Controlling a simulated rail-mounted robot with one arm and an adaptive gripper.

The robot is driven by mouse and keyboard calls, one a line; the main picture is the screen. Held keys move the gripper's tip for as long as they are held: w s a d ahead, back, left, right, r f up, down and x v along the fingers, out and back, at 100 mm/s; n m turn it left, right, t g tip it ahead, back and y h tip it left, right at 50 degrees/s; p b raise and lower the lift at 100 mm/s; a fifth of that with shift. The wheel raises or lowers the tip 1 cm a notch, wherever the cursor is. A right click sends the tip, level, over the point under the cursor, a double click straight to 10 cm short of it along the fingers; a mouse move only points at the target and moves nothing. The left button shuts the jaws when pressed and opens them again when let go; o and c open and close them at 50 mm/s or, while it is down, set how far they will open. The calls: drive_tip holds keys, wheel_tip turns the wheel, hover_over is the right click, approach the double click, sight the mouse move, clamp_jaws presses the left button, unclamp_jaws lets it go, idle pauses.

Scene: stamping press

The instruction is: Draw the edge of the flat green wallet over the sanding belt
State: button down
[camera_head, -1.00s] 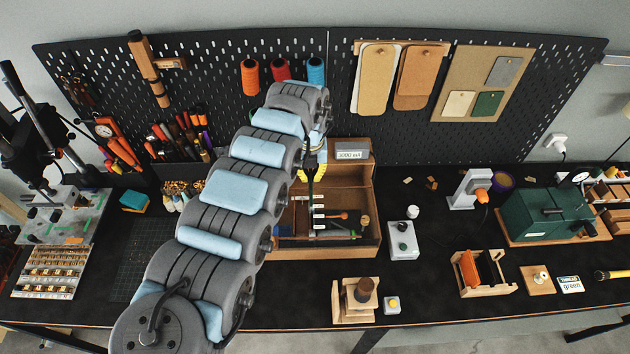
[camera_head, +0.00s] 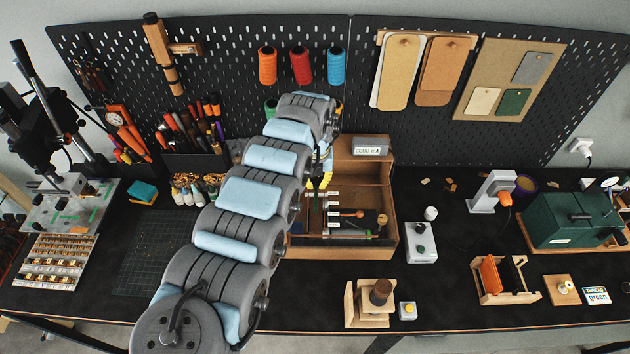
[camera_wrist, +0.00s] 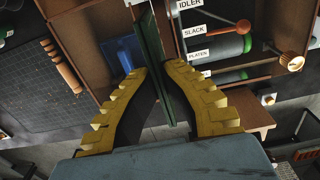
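My gripper (camera_wrist: 158,70) has two yellow ribbed fingers. They are closed on a thin dark green panel, the flat green wallet (camera_wrist: 151,45), which stands edge-on and points away from the wrist. In the head view my arm hides most of the gripper and the wallet; a bit of yellow finger (camera_head: 326,172) shows at the open wooden box (camera_head: 390,200). In the wrist view labels reading IDLER, SLACK and PLATEN (camera_wrist: 198,57) are to the right of the wallet, beside rods and a green cylinder (camera_wrist: 230,47). I cannot clearly make out the sanding belt's surface.
A grey switch box (camera_head: 422,243) stands right of the wooden box. A wooden block stand (camera_head: 370,305) is in front. A rack (camera_head: 505,282) holding an orange piece and a green machine (camera_head: 575,218) are farther right. A cutting mat (camera_head: 150,260) lies left.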

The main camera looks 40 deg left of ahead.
idle(0.4)
drive_tip(key=shift+f+b, duration=1.5)
drive_tip(key=shift+f, duration=1.1)
drive_tip(key=shift+f+b, duration=0.55)
drive_tip(key=shift+f, duration=0.35)
drive_tip(key=shift+s+d+r+p, duration=0.2)
drive_tip(key=shift+s+p, duration=0.1)
drive_tip(key=shift+p, duration=0.7)
drive_tip(key=shift+s+d+p, duration=0.4)
drive_tip(key=shift+s+p, duration=0.05)
drive_tip(key=shift+p, duration=0.75)
drive_tip(key=shift+s+d, duration=0.1)
drive_tip(key=shift+s+d+p, duration=0.15)
drive_tip(key=shift+s+p, duration=0.1)
drive_tip(key=shift+p, duration=0.45)
drive_tip(key=shift+s+d+f, duration=0.1)
drive_tip(key=shift+f, duration=0.1)
drive_tip(key=shift+f, duration=0.1)
